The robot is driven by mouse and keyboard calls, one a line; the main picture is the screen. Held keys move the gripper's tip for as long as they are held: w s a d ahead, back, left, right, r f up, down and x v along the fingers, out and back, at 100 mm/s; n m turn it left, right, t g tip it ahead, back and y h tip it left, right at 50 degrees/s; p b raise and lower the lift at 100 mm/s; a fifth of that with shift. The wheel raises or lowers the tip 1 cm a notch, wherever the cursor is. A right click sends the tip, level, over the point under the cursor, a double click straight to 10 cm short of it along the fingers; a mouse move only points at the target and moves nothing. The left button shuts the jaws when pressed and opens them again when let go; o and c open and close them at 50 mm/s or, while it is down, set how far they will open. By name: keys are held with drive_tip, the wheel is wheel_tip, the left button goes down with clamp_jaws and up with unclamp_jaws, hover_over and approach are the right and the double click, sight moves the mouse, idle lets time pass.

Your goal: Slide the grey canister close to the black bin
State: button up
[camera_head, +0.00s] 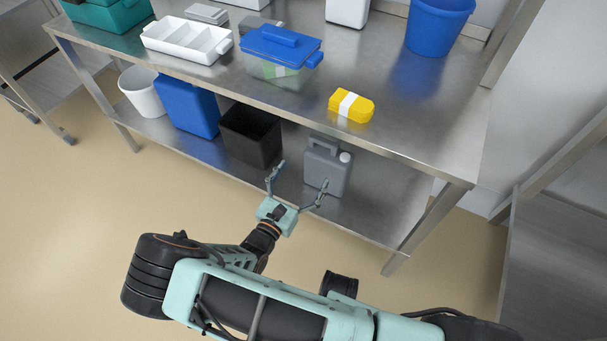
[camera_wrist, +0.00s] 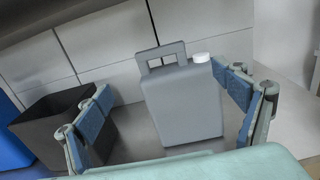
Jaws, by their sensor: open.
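The grey canister (camera_head: 327,168) stands upright on the lower shelf of the steel table, with a handle on top and a white cap. The black bin (camera_head: 252,137) stands to its left on the same shelf, with a gap between them. In the wrist view the canister (camera_wrist: 184,100) is ahead between the spread fingers, and the bin (camera_wrist: 48,118) is partly hidden behind the left finger. My gripper (camera_head: 296,187) is open and empty at the shelf's front edge, in front of the canister; its fingers look apart from it.
A blue container (camera_head: 187,106) and a white bucket (camera_head: 143,91) stand left of the bin on the lower shelf. The tabletop above holds a yellow pack (camera_head: 351,105) and a blue-lidded box (camera_head: 281,52). The shelf right of the canister is clear up to the table leg (camera_head: 428,220).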

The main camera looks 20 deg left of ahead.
sight(322, 145)
drive_tip(key=w, duration=0.3)
drive_tip(key=w+b, duration=0.1)
drive_tip(key=w, duration=0.3)
drive_tip(key=w+d+b, duration=0.1)
drive_tip(key=w, duration=0.2)
drive_tip(key=shift+w, duration=0.4)
drive_tip(key=shift+c, duration=0.4)
